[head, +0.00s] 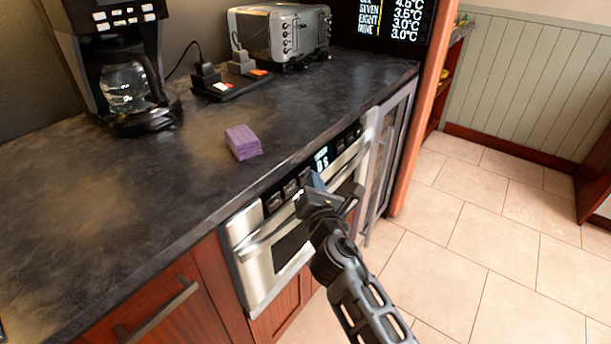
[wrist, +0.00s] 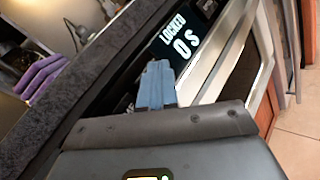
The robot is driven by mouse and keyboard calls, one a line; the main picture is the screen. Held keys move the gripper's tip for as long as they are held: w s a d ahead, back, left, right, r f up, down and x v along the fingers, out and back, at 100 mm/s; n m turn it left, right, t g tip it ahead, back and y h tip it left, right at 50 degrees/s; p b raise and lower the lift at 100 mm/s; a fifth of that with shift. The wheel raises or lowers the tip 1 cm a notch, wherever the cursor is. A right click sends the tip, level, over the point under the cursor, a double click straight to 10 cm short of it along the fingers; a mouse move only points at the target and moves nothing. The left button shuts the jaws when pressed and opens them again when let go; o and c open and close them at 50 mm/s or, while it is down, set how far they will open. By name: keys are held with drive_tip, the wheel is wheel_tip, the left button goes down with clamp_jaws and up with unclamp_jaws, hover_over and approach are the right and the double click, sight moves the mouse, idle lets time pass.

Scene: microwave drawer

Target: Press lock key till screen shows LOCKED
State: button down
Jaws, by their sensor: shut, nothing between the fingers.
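The microwave drawer (head: 262,262) is built in under the dark counter, with a steel front and a black control strip along its top. Its screen (wrist: 187,38) reads "LOCKED" and "0 S" in the wrist view; in the head view the screen (head: 321,160) is small and partly legible. My gripper (head: 317,182) is at the control strip, just beside the screen. Its blue fingertips (wrist: 155,86) are together, with nothing between them, and point at the strip. They hide the key behind them, and I cannot tell whether they touch it.
A purple sponge (head: 243,142) lies on the counter (head: 130,195) near its front edge. A coffee maker (head: 125,75), a power strip (head: 232,86) and a toaster (head: 283,35) stand behind. The tiled floor (head: 480,235) at right is clear.

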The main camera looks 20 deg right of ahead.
drive_tip(key=shift+s+d+r+p, duration=0.15)
drive_tip(key=shift+s+d+p, duration=0.2)
drive_tip(key=shift+s, duration=0.15)
drive_tip(key=shift+s+d+r+p, duration=0.25)
drive_tip(key=shift+s+d+p, duration=0.5)
drive_tip(key=shift+s, duration=0.25)
drive_tip(key=shift+s+d+r+p, duration=0.25)
drive_tip(key=shift+s+d+p, duration=0.4)
drive_tip(key=shift+s, duration=0.35)
